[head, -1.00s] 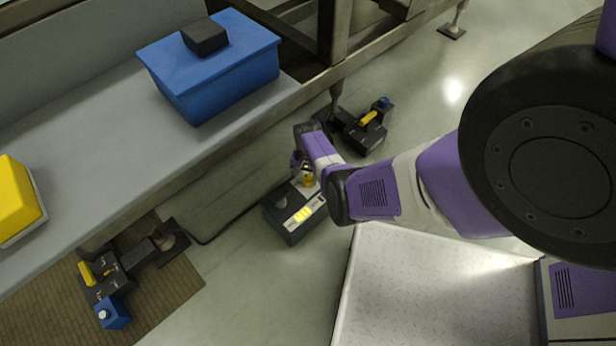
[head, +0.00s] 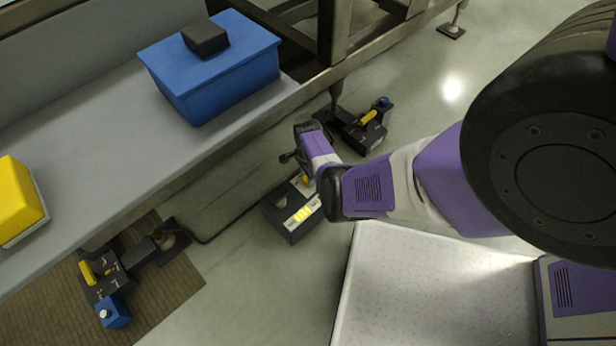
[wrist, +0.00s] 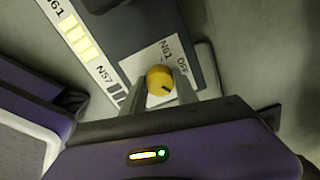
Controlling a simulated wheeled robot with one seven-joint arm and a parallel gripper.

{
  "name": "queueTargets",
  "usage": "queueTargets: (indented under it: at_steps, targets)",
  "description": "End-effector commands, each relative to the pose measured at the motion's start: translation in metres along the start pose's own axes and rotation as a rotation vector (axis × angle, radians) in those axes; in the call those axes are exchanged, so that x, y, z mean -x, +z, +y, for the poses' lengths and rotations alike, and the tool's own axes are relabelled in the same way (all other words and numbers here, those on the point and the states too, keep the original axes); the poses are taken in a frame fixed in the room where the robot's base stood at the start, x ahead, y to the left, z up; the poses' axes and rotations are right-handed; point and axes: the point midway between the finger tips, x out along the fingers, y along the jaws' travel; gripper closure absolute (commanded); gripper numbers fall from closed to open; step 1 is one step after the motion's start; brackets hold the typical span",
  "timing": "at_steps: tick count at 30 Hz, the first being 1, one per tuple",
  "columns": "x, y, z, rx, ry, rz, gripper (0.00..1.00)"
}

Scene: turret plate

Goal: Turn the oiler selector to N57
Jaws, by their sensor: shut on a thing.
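The oiler selector is a yellow round knob (wrist: 160,78) with a dark mark, on a pale plate printed with OFF and what looks like N61 or N81. The knob also shows in the head view (head: 306,180), partly hidden by my arm. My gripper (wrist: 158,88) is shut on the knob, one finger on each side. In the wrist view, the dark mark points toward the lower right. A label strip (wrist: 92,50) beside it reads N61 by several yellow bars and N57 by dark bars. The dark oiler box (head: 291,218) stands below the bench edge.
A bench (head: 110,130) with a blue lidded box (head: 215,75) and a yellow box (head: 17,200) is at the left. Similar dark units stand on the floor behind (head: 358,130) and at lower left (head: 105,280).

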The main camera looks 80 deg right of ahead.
Motion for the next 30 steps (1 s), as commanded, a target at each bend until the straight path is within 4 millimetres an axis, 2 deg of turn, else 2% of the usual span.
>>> queueTargets:
  at_steps: [20, 21, 24, 30]
  targets:
    - [-0.0008, 0.0011, 0.0008, -0.064, 0.002, -0.002, 1.00]
    - [-0.0008, 0.0011, 0.0008, -0.064, 0.002, -0.002, 0.60]
    - [-0.0007, 0.0008, 0.0007, -0.064, 0.001, -0.002, 0.42]
    - [-0.0003, 0.0004, 0.0003, -0.063, 0.000, -0.001, 0.42]
